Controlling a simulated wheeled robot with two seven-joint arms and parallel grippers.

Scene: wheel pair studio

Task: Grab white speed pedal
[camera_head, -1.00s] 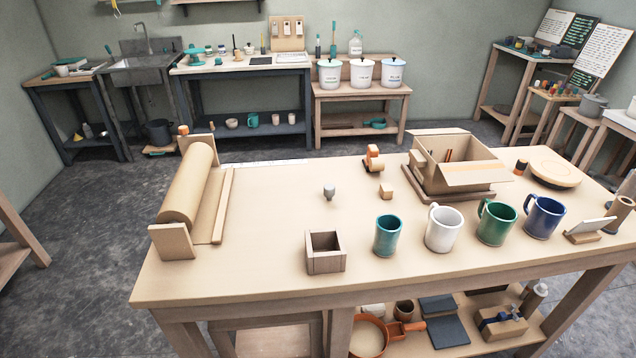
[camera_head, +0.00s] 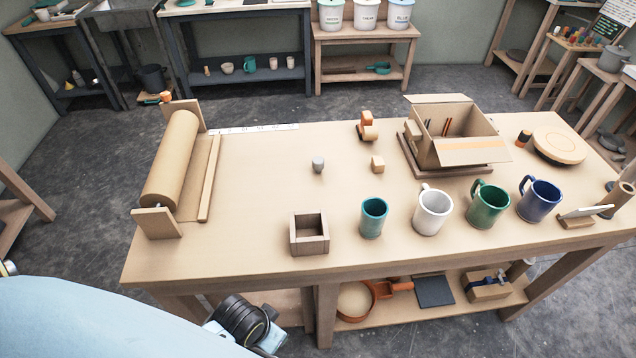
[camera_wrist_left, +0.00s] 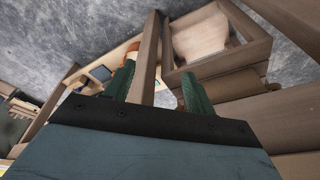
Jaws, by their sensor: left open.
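I cannot make out a white speed pedal for certain in either view. My left gripper (camera_wrist_left: 158,90) shows in the left wrist view with two green fingers spread apart and nothing held between them. A wooden post (camera_wrist_left: 148,60) runs through the gap between the fingers in the picture; I cannot tell how far off it is. A pale rounded thing (camera_wrist_left: 200,36) lies beyond, inside a wooden frame. In the head view my left arm enters at the lower left, in front of the table, and its fingers are hidden. My right gripper is not in view.
The worktable (camera_head: 260,200) holds a white mug (camera_head: 432,212), other mugs, a paper roll (camera_head: 171,160), a small wooden box (camera_head: 309,234) and an open carton (camera_head: 465,130). Its lower shelf (camera_head: 400,318) holds an orange pan, a dark board and a wooden block.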

